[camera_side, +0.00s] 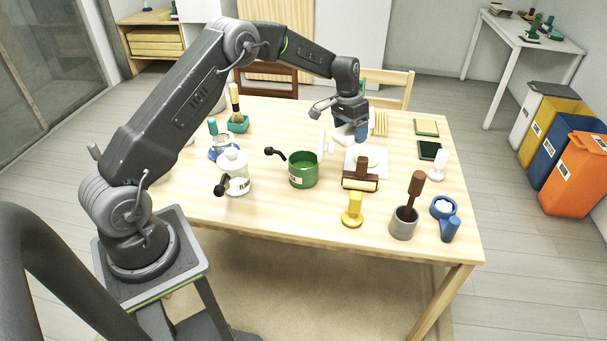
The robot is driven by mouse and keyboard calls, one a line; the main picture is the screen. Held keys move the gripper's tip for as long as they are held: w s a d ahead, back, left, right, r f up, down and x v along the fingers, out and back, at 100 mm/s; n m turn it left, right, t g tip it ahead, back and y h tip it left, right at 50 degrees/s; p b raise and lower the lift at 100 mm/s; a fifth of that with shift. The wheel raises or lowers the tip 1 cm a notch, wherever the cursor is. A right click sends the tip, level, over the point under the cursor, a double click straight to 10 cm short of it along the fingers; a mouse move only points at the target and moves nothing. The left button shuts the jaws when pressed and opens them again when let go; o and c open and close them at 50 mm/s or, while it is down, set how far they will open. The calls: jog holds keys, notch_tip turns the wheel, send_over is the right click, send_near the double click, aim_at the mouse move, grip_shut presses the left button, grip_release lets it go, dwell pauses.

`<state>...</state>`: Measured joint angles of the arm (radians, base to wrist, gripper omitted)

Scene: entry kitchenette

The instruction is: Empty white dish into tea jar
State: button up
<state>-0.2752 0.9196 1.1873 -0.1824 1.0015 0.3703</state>
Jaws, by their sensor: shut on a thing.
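My gripper (350,132) is above the middle of the table, shut on a white piece that I take to be the white dish (326,143). The dish looks steeply tilted, close to the right rim of a green labelled jar (303,172). Whether it touches the rim, and what is in it, cannot be made out. The green jar is upright and open, with green inside and a black-ended handle at its left. A white lidded jar (236,172) with a label stands to its left. Which of the two is the tea jar is not readable.
A brown-and-cream block (360,178) sits right of the green jar. A yellow stamp-like piece (352,212), a grey cup (403,224) with a brown handle and a blue holder (444,207) stand at the front right. A green holder (238,124) with a brush is at the back left.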

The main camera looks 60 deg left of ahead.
jog(key=shift+r, duration=0.15)
jog(key=shift+r, duration=2.9)
jog(key=s+d+f, duration=0.4)
jog(key=s, duration=0.5)
jog(key=s+d+f, duration=0.4)
jog(key=s, duration=0.6)
jog(key=shift+d, duration=0.2)
